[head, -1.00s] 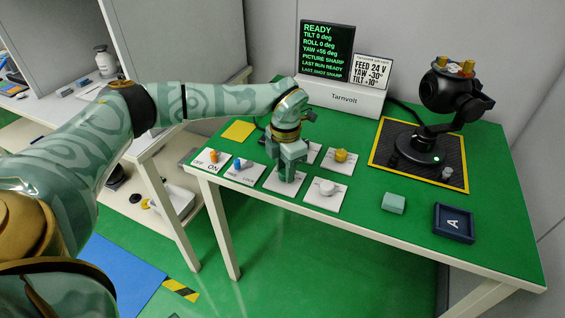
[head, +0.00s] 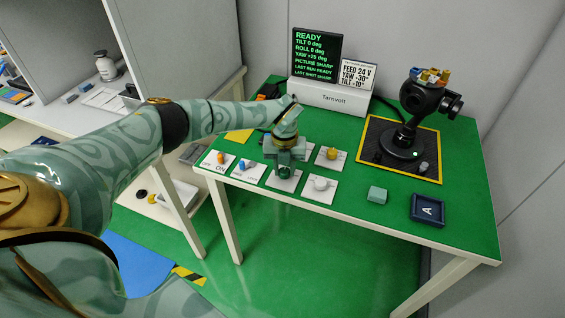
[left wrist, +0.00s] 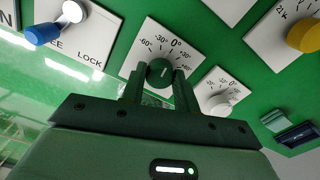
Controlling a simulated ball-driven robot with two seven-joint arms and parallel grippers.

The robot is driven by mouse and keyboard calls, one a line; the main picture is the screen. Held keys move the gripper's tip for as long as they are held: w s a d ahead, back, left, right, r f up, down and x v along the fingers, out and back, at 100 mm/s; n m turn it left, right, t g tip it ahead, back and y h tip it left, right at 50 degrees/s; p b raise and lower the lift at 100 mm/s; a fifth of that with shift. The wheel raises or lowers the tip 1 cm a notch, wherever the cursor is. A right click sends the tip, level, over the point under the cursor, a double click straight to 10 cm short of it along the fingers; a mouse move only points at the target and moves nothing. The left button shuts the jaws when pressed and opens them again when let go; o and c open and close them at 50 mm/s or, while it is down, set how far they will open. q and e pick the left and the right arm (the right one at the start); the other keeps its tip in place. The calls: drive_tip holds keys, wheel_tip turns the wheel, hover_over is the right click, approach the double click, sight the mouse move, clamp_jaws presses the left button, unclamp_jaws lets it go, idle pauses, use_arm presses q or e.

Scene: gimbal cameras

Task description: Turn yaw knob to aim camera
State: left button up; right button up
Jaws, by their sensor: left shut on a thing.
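The green dial knob (left wrist: 160,72) sits on a white plate marked in degrees around 0 in the left wrist view. My left gripper (head: 284,169) points down at this plate in the head view, and its two fingers are shut on the knob's sides. The black gimbal camera (head: 424,97) stands on a round base on a dark mat at the back right. The status screen (head: 317,56) reads READY, tilt 0, roll 0 and yaw about +25 deg. A card (head: 357,76) beside it reads FEED 24 V with yaw 30 and tilt 10; the yaw sign is hard to read. My right gripper is out of view.
A white knob (head: 320,184), a yellow knob (head: 331,153), a blue FREE/LOCK lever (head: 243,165) and an orange ON/OFF switch (head: 220,159) surround the plate. A pale green block (head: 377,195) and a dark tray (head: 427,209) marked A lie at the right.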

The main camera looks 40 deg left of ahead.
sight(284, 170)
use_arm(q)
drive_tip(key=n+p, duration=0.3)
drive_tip(key=n, duration=0.2)
drive_tip(key=shift+r+n+p, duration=0.15)
drive_tip(key=shift+n+p, duration=0.15)
drive_tip(key=shift+p, duration=0.05)
drive_tip(key=shift+n+p, duration=1.05)
drive_tip(key=shift+n, duration=1.15)
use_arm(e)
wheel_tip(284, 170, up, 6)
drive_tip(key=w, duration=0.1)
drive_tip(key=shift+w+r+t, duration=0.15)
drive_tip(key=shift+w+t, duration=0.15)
use_arm(q)
drive_tip(key=o, duration=1)
drive_tip(key=shift+c, duration=0.2)
wheel_tip(284, 170, up, 16)
drive_tip(key=p, duration=0.6)
drive_tip(key=shift+p, duration=0.4)
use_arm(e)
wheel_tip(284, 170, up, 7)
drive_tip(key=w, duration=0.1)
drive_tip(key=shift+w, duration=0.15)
